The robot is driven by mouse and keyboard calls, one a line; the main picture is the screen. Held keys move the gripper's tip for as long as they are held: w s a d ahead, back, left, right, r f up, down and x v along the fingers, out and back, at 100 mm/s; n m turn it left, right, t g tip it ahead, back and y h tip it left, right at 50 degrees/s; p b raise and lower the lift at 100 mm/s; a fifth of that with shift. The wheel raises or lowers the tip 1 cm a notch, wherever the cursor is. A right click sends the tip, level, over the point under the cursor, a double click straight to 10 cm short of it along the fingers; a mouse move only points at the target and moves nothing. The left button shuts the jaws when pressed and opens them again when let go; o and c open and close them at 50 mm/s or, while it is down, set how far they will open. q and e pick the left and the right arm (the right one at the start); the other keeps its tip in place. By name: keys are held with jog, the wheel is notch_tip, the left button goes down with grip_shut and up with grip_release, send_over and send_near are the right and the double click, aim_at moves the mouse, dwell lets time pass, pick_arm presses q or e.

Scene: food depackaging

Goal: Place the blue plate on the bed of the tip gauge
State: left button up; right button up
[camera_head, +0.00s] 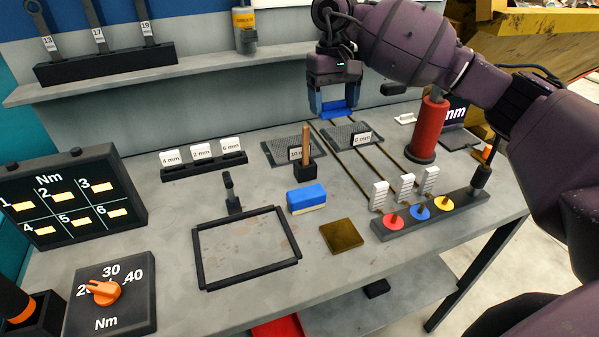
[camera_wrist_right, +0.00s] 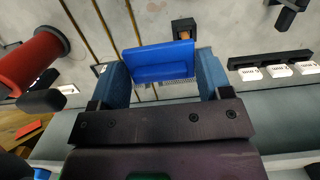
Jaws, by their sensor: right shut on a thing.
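The blue plate (camera_head: 337,109) is held between the blue-padded fingers of my right gripper (camera_head: 337,106), above the far part of the bench. In the right wrist view the plate (camera_wrist_right: 158,62) spans the gap between the two fingers. Below it, thin brass rods (camera_head: 345,165) run forward to a dark bar (camera_head: 432,219) with red, blue and yellow discs. Two grey mesh pads (camera_head: 281,151) lie by the rods, near small mm labels. No label names the tip gauge, so I cannot tell which part is its bed. My left gripper is out of view.
A red cylinder (camera_head: 429,131) stands right of the rods. A wooden-handled tool (camera_head: 306,145) stands upright in a black holder. A blue block (camera_head: 307,198), a brass-coloured square (camera_head: 341,236) and a black frame (camera_head: 247,284) lie nearer. A shelf (camera_head: 220,62) runs behind.

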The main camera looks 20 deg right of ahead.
send_over(328, 186)
notch_tip(328, 186, down, 6)
notch_tip(328, 186, down, 8)
jog(key=shift+w+f+p, duration=0.1)
jog(key=shift+f+p, duration=0.1)
jog(key=shift+p, duration=0.3)
jog(key=shift+f, duration=2.6)
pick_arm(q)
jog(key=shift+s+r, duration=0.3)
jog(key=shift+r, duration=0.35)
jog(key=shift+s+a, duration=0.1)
pick_arm(e)
jog(key=shift+f, duration=0.15)
jog(key=o, duration=1)
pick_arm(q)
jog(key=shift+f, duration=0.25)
pick_arm(e)
jog(key=shift+o, duration=0.2)
